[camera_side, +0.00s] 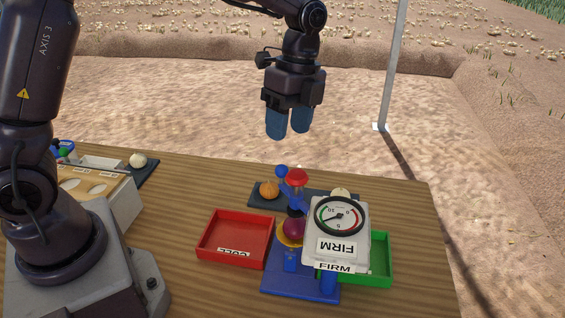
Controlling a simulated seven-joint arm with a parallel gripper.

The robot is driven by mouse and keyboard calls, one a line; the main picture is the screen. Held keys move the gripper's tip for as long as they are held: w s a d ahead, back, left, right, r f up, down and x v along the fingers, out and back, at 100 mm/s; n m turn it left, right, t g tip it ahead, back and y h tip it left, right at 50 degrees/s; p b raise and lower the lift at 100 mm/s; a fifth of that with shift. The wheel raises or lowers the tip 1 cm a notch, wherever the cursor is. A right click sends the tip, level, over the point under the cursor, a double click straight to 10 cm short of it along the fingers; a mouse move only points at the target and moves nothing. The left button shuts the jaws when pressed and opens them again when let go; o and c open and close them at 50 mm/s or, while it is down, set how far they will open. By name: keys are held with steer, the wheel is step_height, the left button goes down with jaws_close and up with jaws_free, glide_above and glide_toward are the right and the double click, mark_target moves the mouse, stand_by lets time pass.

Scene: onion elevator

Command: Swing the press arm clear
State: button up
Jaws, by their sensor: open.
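My gripper (289,133) hangs above and behind the press, its two blue fingers apart and nothing between them. The press stands on a blue base (293,282) at the front of the table. Its blue press arm (293,197) carries a red knob (297,177) and a blue ball (281,171), and lies over a purple onion (293,231). The onion sits on a yellow ring (284,241). I cannot tell whether the arm touches the onion. A dial gauge (339,216) marked FIRM stands right of the onion. The gripper is clear of the arm.
A red CULL tray (207,239) is left of the press, and a green tray (384,262) is partly hidden behind the gauge. A dark tray (325,193) behind holds an orange onion (269,190) and a pale one (341,193). Bare table lies at the right.

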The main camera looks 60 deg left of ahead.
mark_target(283, 165)
steer(key=f, duration=0.2)
steer(key=s+f, duration=0.1)
steer(key=f, duration=0.4)
steer(key=shift+s+d+f, duration=0.15)
steer(key=shift+s+f, duration=0.1)
steer(key=shift+f, duration=0.15)
steer(key=shift+c, duration=0.4)
steer(key=shift+w, duration=0.1)
jaws_close()
